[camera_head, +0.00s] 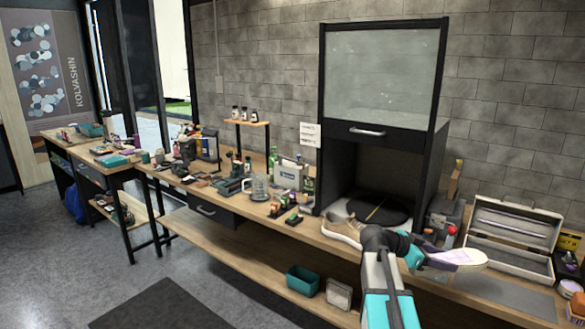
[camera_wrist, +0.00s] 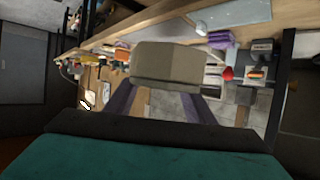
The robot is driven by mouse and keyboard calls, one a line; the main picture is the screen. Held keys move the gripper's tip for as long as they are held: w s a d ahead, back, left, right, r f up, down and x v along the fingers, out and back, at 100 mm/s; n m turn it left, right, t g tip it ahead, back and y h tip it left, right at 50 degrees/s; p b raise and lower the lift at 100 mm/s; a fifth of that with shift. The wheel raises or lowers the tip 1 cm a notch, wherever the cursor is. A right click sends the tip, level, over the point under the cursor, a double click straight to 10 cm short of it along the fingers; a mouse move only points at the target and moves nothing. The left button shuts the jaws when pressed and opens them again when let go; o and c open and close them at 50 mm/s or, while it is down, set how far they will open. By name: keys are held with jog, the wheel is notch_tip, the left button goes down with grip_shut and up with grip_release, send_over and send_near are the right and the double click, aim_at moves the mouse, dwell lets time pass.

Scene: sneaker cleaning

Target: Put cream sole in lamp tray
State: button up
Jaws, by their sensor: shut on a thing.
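The sole sticks out to the right of my gripper, roughly level, above the bench. In the wrist view, a grey-brown block-shaped end (camera_wrist: 167,65) shows at the tips of my gripper (camera_wrist: 163,88), probably part of the sole. An open pale box with a raised lid, seemingly the lamp tray (camera_head: 547,268), stands on the bench behind and right of the sole. The sole overlaps its left front in the picture; I cannot tell whether they touch.
A beige sneaker (camera_head: 343,229) sits on the bench left of my arm, before a black cabinet (camera_head: 437,130) with its glass front raised. A grey mat (camera_head: 505,296) lies before the box. Small jars (camera_head: 570,288) crowd the right end. Bottles and tools fill the left bench.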

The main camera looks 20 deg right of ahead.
jog(key=w+a+r+n+t+y, duration=0.15)
jog(key=w+a+n+t, duration=0.35)
jog(key=a, duration=0.6)
jog(key=w+a+n+t+y, duration=0.2)
jog(key=w+a+n+t, duration=0.15)
jog(key=w+a, duration=0.6)
jog(key=w+a+n+t+y, duration=0.2)
jog(key=w+a+n+t, duration=0.25)
jog(key=a, duration=0.95)
jog(key=w+a+r+n+t+y, duration=0.2)
jog(key=a+r+n+y, duration=0.4)
jog(key=a, duration=0.5)
jog(key=shift+w+a+r+n+t+y, duration=0.2)
jog(key=shift+w+r+n+t+y, duration=0.3)
jog(key=shift+y, duration=0.45)
jog(key=shift+a, duration=0.1)
